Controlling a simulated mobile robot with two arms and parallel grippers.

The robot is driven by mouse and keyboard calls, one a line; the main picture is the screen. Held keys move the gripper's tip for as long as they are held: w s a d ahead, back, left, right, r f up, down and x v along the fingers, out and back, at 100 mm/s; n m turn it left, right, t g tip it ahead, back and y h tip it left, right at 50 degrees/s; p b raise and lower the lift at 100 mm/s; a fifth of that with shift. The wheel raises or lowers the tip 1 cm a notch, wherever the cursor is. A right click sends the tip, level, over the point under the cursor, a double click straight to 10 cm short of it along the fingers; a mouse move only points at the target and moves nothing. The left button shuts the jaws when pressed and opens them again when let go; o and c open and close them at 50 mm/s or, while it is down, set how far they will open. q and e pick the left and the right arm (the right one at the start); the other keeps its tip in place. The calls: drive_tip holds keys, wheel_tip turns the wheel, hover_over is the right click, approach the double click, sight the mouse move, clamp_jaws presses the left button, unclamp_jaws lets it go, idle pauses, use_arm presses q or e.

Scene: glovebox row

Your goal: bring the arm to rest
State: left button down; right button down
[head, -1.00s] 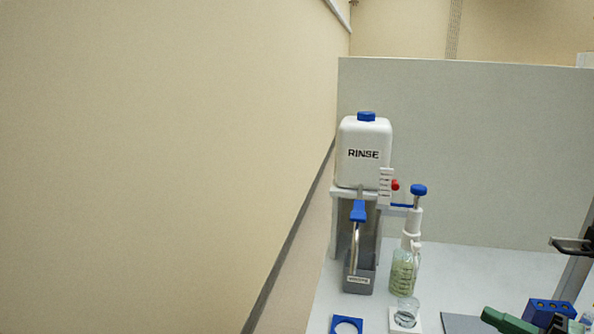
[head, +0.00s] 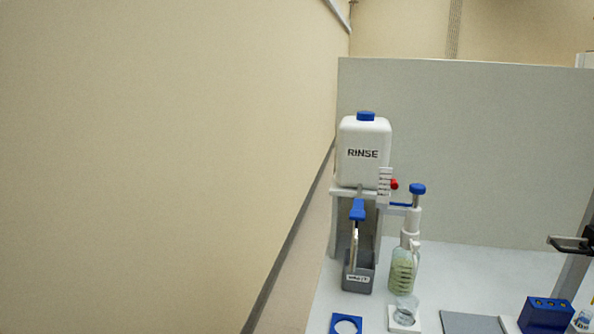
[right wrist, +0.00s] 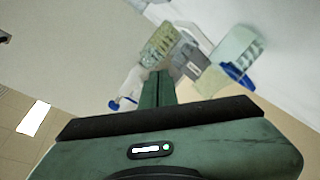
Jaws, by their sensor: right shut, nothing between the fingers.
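My right gripper (right wrist: 159,76) shows in the right wrist view. Its two green fingers lie together with nothing between them. The fingertips appear in front of bench items, apart from them as far as I can tell. The right arm does not show in the head view. My left gripper is in neither view.
A pump bottle (head: 404,268), a glass beaker (head: 405,309), a blue ring holder (head: 346,325), a grey mat (head: 470,322) and a blue block (head: 546,314) are nearby.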

drive_tip(key=s+a+f+m+g, duration=0.1)
drive_tip(key=s+f, duration=0.1)
drive_tip(key=s+a+f+m+g+h, duration=0.1)
drive_tip(key=s+f+m, duration=0.1)
drive_tip(key=s+a+f+m+g+h, duration=0.1)
drive_tip(key=s+f+g, duration=0.1)
drive_tip(key=shift+s+a, duration=0.1)
drive_tip(key=shift+a, duration=0.15)
drive_tip(key=s+a+f+m+g+y, duration=0.1)
drive_tip(key=s+a+f+m+g, duration=0.1)
drive_tip(key=s+a+g, duration=0.5)
drive_tip(key=s+a+f+m+g+y, duration=0.1)
drive_tip(key=s+a+f+m+g, duration=0.2)
drive_tip(key=s, duration=0.9)
wheel_tip(320, 180, down, 25)
drive_tip(key=s+a+n, duration=0.1)
drive_tip(key=s+d+f+g, duration=0.1)
drive_tip(key=s+d+f, duration=0.1)
drive_tip(key=s+f, duration=1.5)
drive_tip(key=shift+s+d, duration=0.2)
drive_tip(key=shift+d, duration=0.15)
